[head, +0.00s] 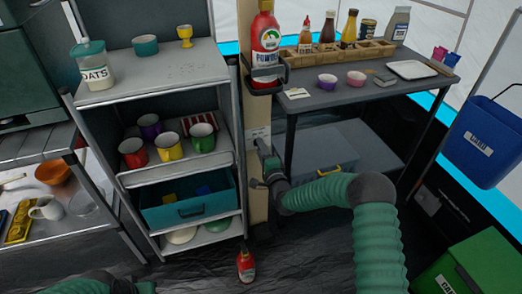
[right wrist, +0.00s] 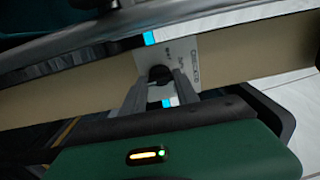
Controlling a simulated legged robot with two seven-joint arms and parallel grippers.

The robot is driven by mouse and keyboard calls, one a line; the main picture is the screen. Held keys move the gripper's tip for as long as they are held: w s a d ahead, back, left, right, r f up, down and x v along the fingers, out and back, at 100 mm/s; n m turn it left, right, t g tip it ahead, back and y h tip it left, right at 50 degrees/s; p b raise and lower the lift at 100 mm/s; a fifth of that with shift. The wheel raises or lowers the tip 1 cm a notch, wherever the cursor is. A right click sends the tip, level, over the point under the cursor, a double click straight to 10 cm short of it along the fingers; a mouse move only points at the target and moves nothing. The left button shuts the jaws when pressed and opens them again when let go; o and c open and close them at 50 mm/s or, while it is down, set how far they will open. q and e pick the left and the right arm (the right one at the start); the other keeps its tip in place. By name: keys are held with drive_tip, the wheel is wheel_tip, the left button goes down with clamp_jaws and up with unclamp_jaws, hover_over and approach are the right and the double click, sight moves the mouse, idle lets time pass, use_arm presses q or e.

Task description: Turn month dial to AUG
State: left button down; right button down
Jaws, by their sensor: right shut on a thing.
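A pale printed plate (head: 257,133) is on the tan post below the red powder extinguisher (head: 266,42). In the right wrist view the plate (right wrist: 188,62) shows behind a dark round knob (right wrist: 159,73), which I take to be the month dial. My right gripper (head: 263,160) is at the post, and in the wrist view its fingers (right wrist: 160,87) are shut on the knob. The dial's month marks are too small to read. Part of my left arm's end (head: 122,287) shows at the bottom left, with its fingers out of clear view.
A shelf unit (head: 150,82) with several mugs stands left of the post. A table (head: 338,96) with sauce bottles and bowls stands to the right. A small red bottle (head: 246,266) is on the floor below. A blue bin (head: 484,142) hangs at the far right.

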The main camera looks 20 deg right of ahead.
drive_tip(key=shift+d+f, duration=0.1)
drive_tip(key=shift+f, duration=0.15)
drive_tip(key=c, duration=1.1)
unclamp_jaws()
drive_tip(key=shift+o, duration=0.9)
drive_tip(key=shift+r, duration=0.1)
drive_tip(key=s+p, duration=0.5)
drive_tip(key=s, duration=1.2)
drive_tip(key=shift+d, duration=0.35)
